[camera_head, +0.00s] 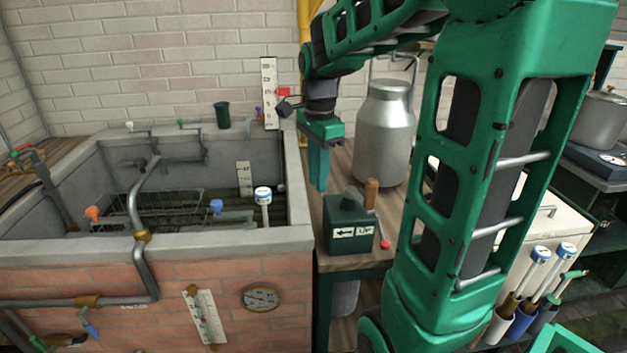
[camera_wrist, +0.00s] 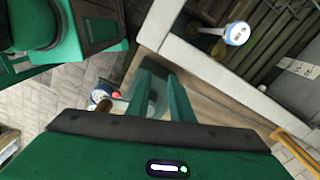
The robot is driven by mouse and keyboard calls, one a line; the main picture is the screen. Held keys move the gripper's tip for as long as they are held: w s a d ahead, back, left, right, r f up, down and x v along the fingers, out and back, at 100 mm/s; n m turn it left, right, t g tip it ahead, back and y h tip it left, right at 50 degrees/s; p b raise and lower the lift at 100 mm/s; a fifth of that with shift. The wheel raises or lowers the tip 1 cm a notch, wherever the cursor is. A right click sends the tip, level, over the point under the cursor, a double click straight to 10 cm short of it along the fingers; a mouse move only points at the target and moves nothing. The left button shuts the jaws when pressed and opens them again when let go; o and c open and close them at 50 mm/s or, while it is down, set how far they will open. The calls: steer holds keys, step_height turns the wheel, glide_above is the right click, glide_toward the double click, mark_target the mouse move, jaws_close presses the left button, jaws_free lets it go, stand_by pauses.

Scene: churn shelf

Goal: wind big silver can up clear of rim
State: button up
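The big silver can (camera_head: 384,135) stands upright on the wooden table right of the brick trough, its bail handle raised; my arm covers part of its right side. A dark green crank box (camera_head: 345,222) with white arrow labels sits at the table's front. It has a wooden crank grip (camera_head: 371,194) and a red knob (camera_head: 385,244). My gripper (camera_head: 318,188) points down, above and behind the box's left side, apart from the crank. In the wrist view, the fingers (camera_wrist: 160,74) are a little apart with nothing held.
The trough's concrete rim (camera_head: 298,205) runs close left of my gripper. Inside are a wire rack, pipes and a blue-and-white capped post (camera_head: 263,205). A yellow pipe (camera_head: 304,40) stands behind. A silver pot (camera_head: 598,115) sits on a scale at far right.

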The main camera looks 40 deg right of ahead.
step_height(320, 180, up, 10)
steer(key=s+a+f+n, duration=0.1)
steer(key=s+f+n, duration=1.2)
steer(key=s, duration=0.7)
step_height(320, 180, down, 3)
steer(key=shift+r+n, duration=0.15)
steer(key=shift+n, duration=0.15)
steer(key=shift+s, duration=0.15)
